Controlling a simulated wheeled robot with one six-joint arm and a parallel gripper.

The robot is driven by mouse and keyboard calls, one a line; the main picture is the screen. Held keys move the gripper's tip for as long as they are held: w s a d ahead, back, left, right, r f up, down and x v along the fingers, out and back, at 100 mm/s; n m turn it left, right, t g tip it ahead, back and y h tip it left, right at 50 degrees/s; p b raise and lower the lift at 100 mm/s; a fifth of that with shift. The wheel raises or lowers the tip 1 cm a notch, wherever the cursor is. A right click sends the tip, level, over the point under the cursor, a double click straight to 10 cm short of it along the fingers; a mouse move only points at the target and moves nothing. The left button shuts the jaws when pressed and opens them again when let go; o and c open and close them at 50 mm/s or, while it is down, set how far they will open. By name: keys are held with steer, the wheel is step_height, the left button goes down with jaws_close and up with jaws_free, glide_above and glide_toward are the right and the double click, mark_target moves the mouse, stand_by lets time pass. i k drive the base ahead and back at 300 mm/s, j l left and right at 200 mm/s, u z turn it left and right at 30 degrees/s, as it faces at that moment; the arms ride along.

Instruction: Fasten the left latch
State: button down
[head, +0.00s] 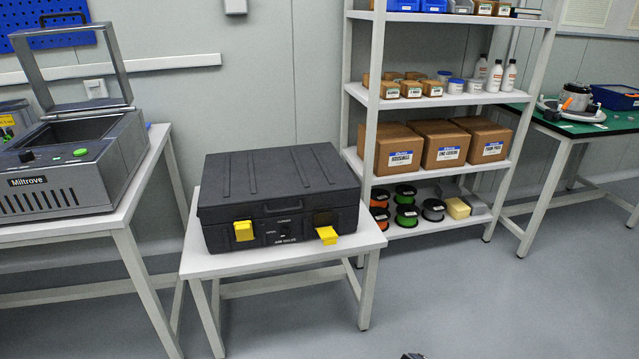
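A black hard case (280,195) stands on a small white table, with its lid down. The left latch (243,231) is yellow, on the left of the case's front, and looks roughly upright and close to the front face. I cannot tell whether it is fully hooked. The right latch (327,235), also yellow, sticks outward from the front. A small dark part at the bottom edge may be the tip of my gripper (412,356). It is well in front of the table and apart from the case, and its fingers are not readable.
The small table (290,263) has narrow bare margins around the case. A grey machine with a raised lid (70,165) stands on a bench at left. A white shelf unit (440,95) with boxes and spools stands behind at right. The floor (455,290) at front right is clear.

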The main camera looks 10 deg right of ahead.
mark_target(244, 230)
steer(key=i+j+z, duration=0.1)
steer(key=i+j, duration=0.15)
steer(key=i, duration=0.25)
steer(key=i+j+z, duration=0.1)
steer(key=i+j, duration=0.15)
steer(key=i, duration=0.3)
